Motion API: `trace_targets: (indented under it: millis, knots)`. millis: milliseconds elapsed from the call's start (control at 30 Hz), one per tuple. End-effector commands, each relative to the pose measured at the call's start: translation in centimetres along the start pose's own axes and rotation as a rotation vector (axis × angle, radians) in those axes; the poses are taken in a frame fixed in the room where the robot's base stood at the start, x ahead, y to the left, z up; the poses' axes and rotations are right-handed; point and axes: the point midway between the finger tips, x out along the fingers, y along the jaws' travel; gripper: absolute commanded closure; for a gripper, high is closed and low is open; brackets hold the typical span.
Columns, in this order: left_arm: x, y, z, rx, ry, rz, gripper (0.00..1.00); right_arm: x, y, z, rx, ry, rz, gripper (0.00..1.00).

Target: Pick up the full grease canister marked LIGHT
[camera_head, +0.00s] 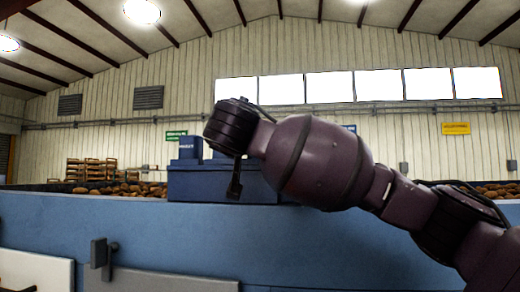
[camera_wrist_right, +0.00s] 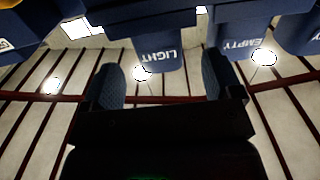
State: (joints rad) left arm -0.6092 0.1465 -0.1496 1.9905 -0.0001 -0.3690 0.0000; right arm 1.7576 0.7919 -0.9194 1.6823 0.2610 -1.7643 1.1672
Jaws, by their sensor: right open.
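The dark blue canister marked LIGHT (camera_wrist_right: 160,50) shows at the top middle of the right wrist view, its lettering upside down. My right gripper (camera_wrist_right: 161,75) is open, with one finger on each side of this canister in that picture. I cannot tell whether the fingers touch it or how deep it sits between them. In the head view my right arm comes in from the right, and one dark finger of the right gripper (camera_head: 235,182) hangs before a blue box. The LIGHT canister cannot be made out there. My left gripper is out of view.
A canister marked EMPTY (camera_wrist_right: 240,42) stands close beside the LIGHT one, with more blue containers at both picture edges. In the head view a blue canister (camera_head: 190,148) stands on the blue box (camera_head: 190,182). A long blue wall (camera_head: 150,225) runs in front, potatoes (camera_head: 135,189) behind.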

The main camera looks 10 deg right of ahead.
Motion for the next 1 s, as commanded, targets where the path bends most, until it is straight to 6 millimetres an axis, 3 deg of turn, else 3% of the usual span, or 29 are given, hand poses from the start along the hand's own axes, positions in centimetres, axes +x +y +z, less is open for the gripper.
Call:
trace_targets:
  millis: [233, 533, 833, 867, 1000]
  knots:
    - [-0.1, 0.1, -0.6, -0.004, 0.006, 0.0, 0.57, 1.6, 0.1, -0.2, -0.002, 0.002, 0.001, 0.15]
    - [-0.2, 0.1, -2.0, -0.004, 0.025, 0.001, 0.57, 5.3, 0.2, -0.2, -0.002, 0.002, 0.0, 0.15]
    - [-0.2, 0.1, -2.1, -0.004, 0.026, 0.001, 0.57, 5.8, 0.2, 0.0, -0.002, 0.001, -0.001, 0.15]
    - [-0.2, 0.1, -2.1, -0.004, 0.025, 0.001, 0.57, 5.8, 0.2, 0.0, -0.002, 0.001, -0.001, 0.17]
    - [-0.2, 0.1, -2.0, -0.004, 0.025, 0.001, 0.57, 5.8, 0.2, 0.0, -0.002, 0.001, -0.001, 0.38]
